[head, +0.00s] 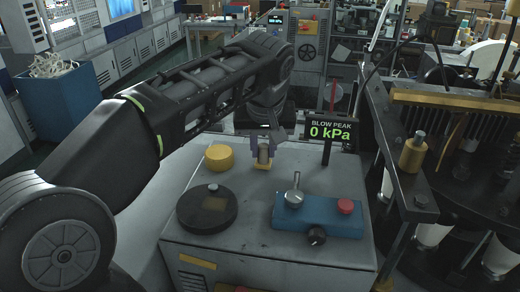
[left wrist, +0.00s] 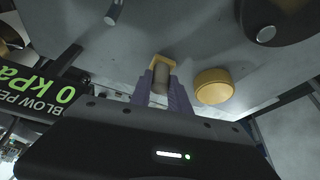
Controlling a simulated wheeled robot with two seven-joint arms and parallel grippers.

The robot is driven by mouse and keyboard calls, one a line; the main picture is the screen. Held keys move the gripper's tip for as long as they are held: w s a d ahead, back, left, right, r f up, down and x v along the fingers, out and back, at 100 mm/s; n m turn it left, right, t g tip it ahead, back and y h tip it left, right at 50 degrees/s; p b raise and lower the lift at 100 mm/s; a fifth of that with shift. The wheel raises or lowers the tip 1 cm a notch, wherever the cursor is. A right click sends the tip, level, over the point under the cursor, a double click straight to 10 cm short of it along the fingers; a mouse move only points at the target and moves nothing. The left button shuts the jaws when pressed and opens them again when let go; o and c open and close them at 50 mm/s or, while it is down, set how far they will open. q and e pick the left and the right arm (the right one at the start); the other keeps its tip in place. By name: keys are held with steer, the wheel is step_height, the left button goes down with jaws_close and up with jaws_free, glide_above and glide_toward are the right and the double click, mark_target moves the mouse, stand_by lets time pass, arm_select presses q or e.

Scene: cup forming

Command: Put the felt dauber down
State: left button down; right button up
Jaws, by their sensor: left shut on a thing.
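My left gripper (head: 264,147) is over the far part of the grey bench top (head: 260,235), its fingers pointing down. It is shut on the felt dauber (head: 264,154), a short tan cylinder, which also shows between the purple fingers in the left wrist view (left wrist: 161,78). A small yellow piece (left wrist: 161,60) shows at the dauber's far end; it also shows just under the dauber in the head view (head: 262,166). I cannot tell whether it is a holder or part of the dauber, or whether the dauber touches it. My right gripper is not in view.
A yellow round block (head: 219,157) stands left of the gripper. Nearer are a black round dish (head: 207,210) and a blue control box (head: 318,215) with a lever and red button. The pressure display (head: 331,130) stands to the right, with machinery beyond.

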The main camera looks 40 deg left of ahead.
arm_select(q)
steer(key=shift+w+a+f, duration=0.15)
steer(key=shift+w+f, duration=0.05)
steer(key=shift+w, duration=0.2)
steer(key=shift+s+r, duration=0.1)
steer(key=shift+s+d, duration=0.15)
steer(key=shift+d, duration=0.05)
steer(key=shift+f, duration=0.25)
steer(key=c, duration=1.2)
jaws_free()
steer(key=shift+a, duration=0.1)
steer(key=shift+c, duration=0.2)
steer(key=shift+r, duration=0.1)
